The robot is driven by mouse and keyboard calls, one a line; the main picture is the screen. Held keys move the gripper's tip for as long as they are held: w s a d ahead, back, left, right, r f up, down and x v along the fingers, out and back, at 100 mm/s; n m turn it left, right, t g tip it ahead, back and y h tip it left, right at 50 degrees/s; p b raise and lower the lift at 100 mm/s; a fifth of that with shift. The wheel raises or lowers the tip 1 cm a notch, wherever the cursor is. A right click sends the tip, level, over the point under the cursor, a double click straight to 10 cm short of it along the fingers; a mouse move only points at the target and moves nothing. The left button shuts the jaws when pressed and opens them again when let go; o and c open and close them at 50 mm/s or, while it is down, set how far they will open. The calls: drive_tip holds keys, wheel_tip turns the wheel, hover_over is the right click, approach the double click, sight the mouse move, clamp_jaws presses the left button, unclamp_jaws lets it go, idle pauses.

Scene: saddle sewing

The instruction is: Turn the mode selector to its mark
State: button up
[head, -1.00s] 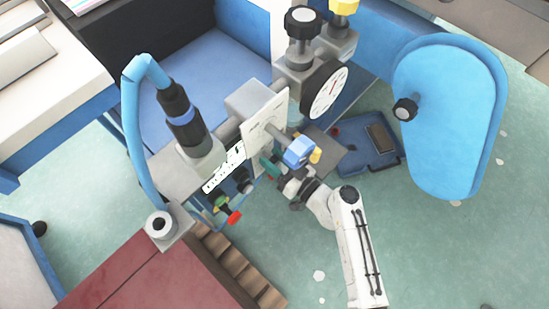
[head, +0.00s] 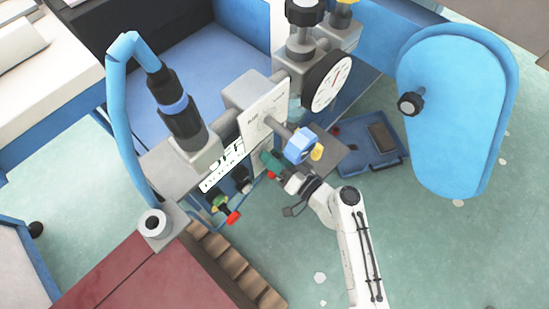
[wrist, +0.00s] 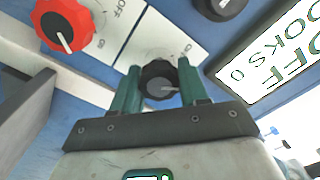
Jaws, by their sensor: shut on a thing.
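A round black knob with a white pointer line (wrist: 159,80), which I take to be the mode selector, sits on a white plate (wrist: 158,35) on the blue panel. In the wrist view the pointer points to the right. The plate has small printed letters, partly hidden by the fingers. My gripper (wrist: 157,88) has green fingers, one on each side of the knob, shut on it. In the head view my gripper (head: 271,163) reaches the panel beneath the blue knob, and its own knob is hidden there.
A red knob with a white pointer (wrist: 66,26) is at upper left in the wrist view. Another black knob (wrist: 219,7) and a lit display (wrist: 275,55) are to the right. A blue knob (head: 300,146) juts out close above my gripper in the head view.

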drive_tip(key=m, duration=0.4)
drive_tip(key=shift+w+d+m, duration=0.15)
drive_tip(key=shift+m, duration=0.15)
drive_tip(key=m, duration=0.4)
drive_tip(key=shift+m, duration=0.3)
drive_tip(key=m+p, duration=0.1)
drive_tip(key=m, duration=0.4)
drive_tip(key=shift+f+m+p, duration=0.2)
drive_tip(key=shift+m+p, duration=0.5)
drive_tip(key=shift+m, duration=1.4)
drive_tip(key=shift+f, duration=0.1)
drive_tip(key=o, duration=0.8)
drive_tip(key=shift+c, duration=0.2)
drive_tip(key=shift+o, duration=1.3)
